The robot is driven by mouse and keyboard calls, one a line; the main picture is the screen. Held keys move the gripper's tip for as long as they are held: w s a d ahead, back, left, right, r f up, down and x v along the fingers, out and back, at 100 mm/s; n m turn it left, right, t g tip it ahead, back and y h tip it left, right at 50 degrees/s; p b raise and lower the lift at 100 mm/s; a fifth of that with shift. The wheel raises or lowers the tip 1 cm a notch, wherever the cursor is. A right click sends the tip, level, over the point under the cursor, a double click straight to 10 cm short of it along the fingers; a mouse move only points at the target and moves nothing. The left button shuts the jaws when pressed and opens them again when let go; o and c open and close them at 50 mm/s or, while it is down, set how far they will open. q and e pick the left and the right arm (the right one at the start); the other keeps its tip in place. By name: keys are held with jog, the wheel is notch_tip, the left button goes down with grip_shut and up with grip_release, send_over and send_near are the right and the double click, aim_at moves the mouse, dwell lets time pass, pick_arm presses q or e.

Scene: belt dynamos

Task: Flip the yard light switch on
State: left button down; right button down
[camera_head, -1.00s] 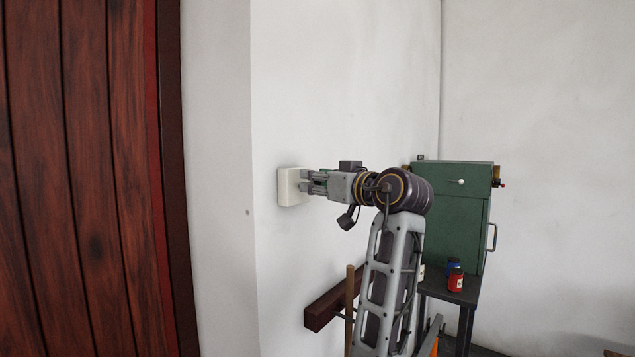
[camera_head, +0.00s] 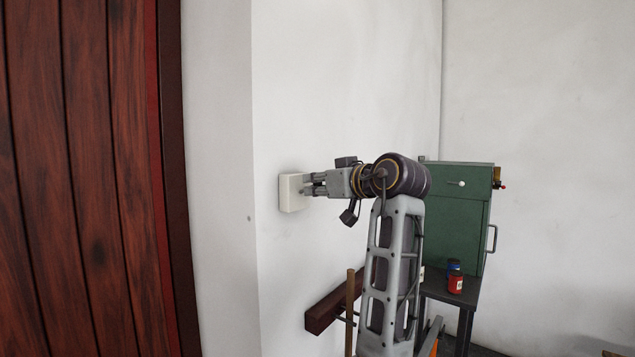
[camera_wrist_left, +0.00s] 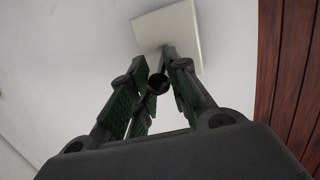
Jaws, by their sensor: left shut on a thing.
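The light switch is a white square box (camera_head: 292,193) on the pale wall, left of centre in the head view. It also shows at the top of the left wrist view (camera_wrist_left: 168,22), with a grey lever (camera_wrist_left: 168,55) standing out from it. My left gripper (camera_head: 307,185) is right at the front of the box in the head view. In the left wrist view its fingers (camera_wrist_left: 162,75) are closed in around the lever. The fingers partly hide the lever, and its exact position is hard to tell. My right gripper is not in view.
A dark red wooden door (camera_head: 80,180) fills the left side. A green cabinet (camera_head: 458,215) stands on a dark table (camera_head: 455,290) at right, with a red jar (camera_head: 455,284) in front. A brown wooden beam (camera_head: 325,312) juts from the wall below the switch.

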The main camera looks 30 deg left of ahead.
pick_arm(q)
jog(key=shift+r, duration=0.15)
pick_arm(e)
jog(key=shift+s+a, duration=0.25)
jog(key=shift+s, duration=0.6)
pick_arm(q)
jog(key=c, duration=1.6)
grip_release()
jog(key=shift+c, duration=0.2)
jog(key=shift+o, duration=1.3)
jog(key=shift+w+d, duration=0.1)
jog(key=shift+o, duration=0.2)
jog(key=shift+d, duration=0.2)
jog(key=v, duration=0.7)
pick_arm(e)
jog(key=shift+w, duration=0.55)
